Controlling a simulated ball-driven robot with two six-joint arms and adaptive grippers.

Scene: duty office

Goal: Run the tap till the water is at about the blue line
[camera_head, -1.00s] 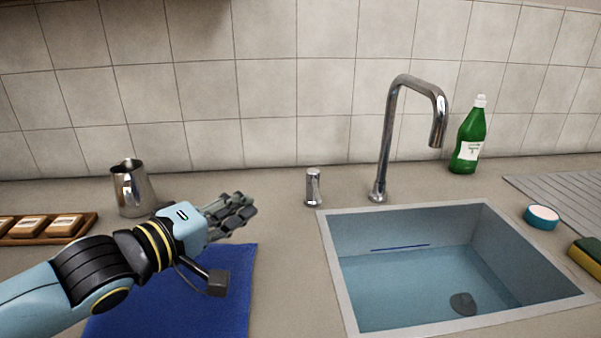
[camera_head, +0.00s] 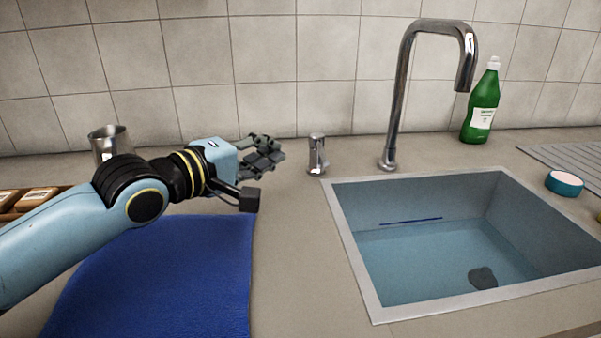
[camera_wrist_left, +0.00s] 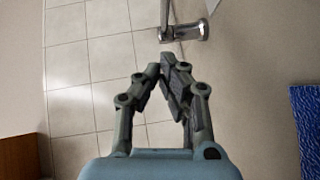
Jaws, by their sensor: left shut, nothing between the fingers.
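The sink (camera_head: 352,250) holds clear water (camera_head: 420,262). Its surface meets the back wall just below the blue line (camera_head: 410,221). The chrome tap (camera_head: 398,100) arches over the back of the sink, and no stream shows under its spout. A short chrome tap handle (camera_head: 317,155) stands on the counter left of the spout. My left gripper (camera_head: 268,153) is shut and empty, left of the handle and apart from it. In the left wrist view its fingertips (camera_wrist_left: 160,67) point toward a chrome fitting (camera_wrist_left: 188,31), apparently the handle. My right gripper is not in view.
A steel jug (camera_head: 108,141) and a wooden tray (camera_head: 60,188) stand behind my left arm. A blue mat (camera_head: 150,280) lies under it. A green bottle (camera_head: 482,105) and a round teal tub (camera_head: 565,183) stand right of the tap. A dark drain (camera_head: 482,277) shows underwater.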

